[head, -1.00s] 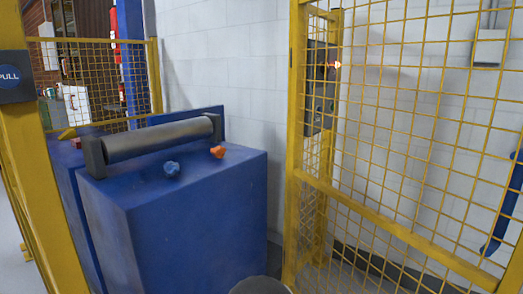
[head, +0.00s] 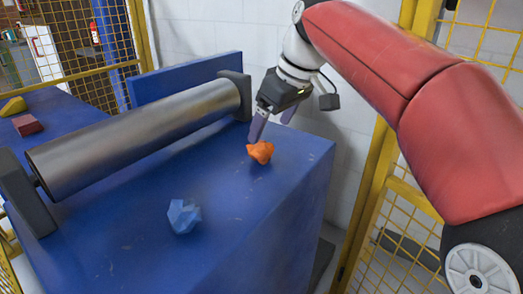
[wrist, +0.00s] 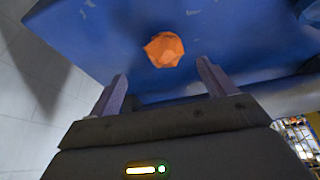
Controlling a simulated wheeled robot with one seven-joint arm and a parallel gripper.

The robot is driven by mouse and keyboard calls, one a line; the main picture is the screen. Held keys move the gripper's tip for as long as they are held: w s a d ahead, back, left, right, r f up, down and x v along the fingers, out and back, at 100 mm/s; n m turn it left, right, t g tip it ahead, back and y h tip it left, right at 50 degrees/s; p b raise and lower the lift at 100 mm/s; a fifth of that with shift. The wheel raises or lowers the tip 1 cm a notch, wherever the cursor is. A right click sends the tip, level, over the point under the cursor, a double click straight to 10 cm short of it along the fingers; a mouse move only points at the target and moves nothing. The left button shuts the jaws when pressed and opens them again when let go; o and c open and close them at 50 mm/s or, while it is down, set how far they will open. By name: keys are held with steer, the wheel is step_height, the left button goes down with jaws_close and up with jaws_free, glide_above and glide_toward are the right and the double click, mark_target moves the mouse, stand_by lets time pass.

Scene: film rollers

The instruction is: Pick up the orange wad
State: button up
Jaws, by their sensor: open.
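The orange wad (head: 260,152) is a small crumpled lump on the blue machine top, near its right edge. It also shows in the wrist view (wrist: 164,49), ahead of the fingertips and between their lines. My gripper (head: 272,122) is open and empty, just above and behind the wad in the head view. Its two purple-grey fingers stand wide apart in the wrist view (wrist: 161,75). The wad does not touch either finger there.
A blue wad (head: 184,216) lies nearer on the same blue top (head: 130,240). A long metal roller (head: 140,135) between dark end brackets runs along the left. A red block (head: 27,125) and a yellow piece (head: 12,107) lie farther left. Yellow mesh fencing (head: 395,200) stands right.

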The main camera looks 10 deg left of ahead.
mark_target(262, 141)
steer(key=x, duration=0.6)
steer(key=shift+s+a+f+b, duration=0.2)
steer(key=shift+a+f+b, duration=0.1)
steer(key=shift+a, duration=0.15)
steer(key=c, duration=1)
